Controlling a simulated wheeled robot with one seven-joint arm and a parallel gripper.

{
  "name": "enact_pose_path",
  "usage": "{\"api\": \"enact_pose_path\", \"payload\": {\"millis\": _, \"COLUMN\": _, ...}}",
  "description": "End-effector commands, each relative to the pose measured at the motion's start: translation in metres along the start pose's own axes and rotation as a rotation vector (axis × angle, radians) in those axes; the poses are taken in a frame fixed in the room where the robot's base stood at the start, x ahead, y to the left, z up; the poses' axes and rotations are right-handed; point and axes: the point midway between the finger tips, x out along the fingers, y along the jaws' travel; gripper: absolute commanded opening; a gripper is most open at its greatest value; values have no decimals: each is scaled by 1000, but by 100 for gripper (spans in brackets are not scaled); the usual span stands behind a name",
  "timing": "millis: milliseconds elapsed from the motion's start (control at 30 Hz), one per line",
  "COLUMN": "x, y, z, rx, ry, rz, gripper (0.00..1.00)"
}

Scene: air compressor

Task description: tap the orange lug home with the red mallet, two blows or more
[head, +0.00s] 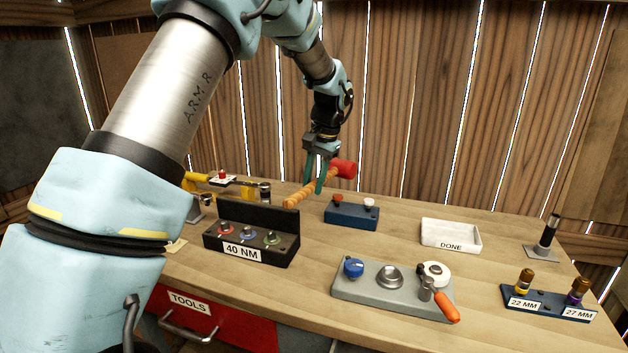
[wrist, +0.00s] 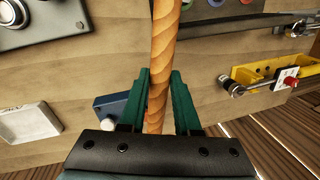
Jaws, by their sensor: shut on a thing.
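The red mallet has a red head (head: 343,168) and a wooden handle (head: 298,196). My gripper (head: 315,182) is shut on the handle and holds the mallet tilted above the table, over the back of the dark 40 NM box and the blue block. In the wrist view, the handle (wrist: 165,45) runs between the green fingers (wrist: 160,78); the head is hidden there. An orange lug-like piece (head: 447,307) shows at the front right of the grey plate (head: 355,293), beside a white round dial; I cannot tell how far it is seated. The mallet is well apart from it.
The blue block (head: 350,217) has a red and a white button. The 40 NM box (head: 245,250) stands left, the white DONE tray (head: 450,236) right. A 22/27 MM rack (head: 545,303) and a post (head: 546,238) stand far right. A yellow holder (wrist: 262,70) stands left in the head view.

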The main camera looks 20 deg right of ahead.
Motion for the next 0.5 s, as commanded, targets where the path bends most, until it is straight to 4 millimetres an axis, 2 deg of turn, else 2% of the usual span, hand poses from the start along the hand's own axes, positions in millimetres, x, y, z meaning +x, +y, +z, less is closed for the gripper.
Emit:
{"api": "enact_pose_path", "payload": {"millis": 133, "x": 11, "y": 2, "z": -1, "rx": 0, "ry": 2, "rz": 0, "gripper": 0}}
{"api": "enact_pose_path", "payload": {"millis": 500, "x": 13, "y": 2, "z": -1, "rx": -1, "ry": 2, "rz": 0, "gripper": 0}}
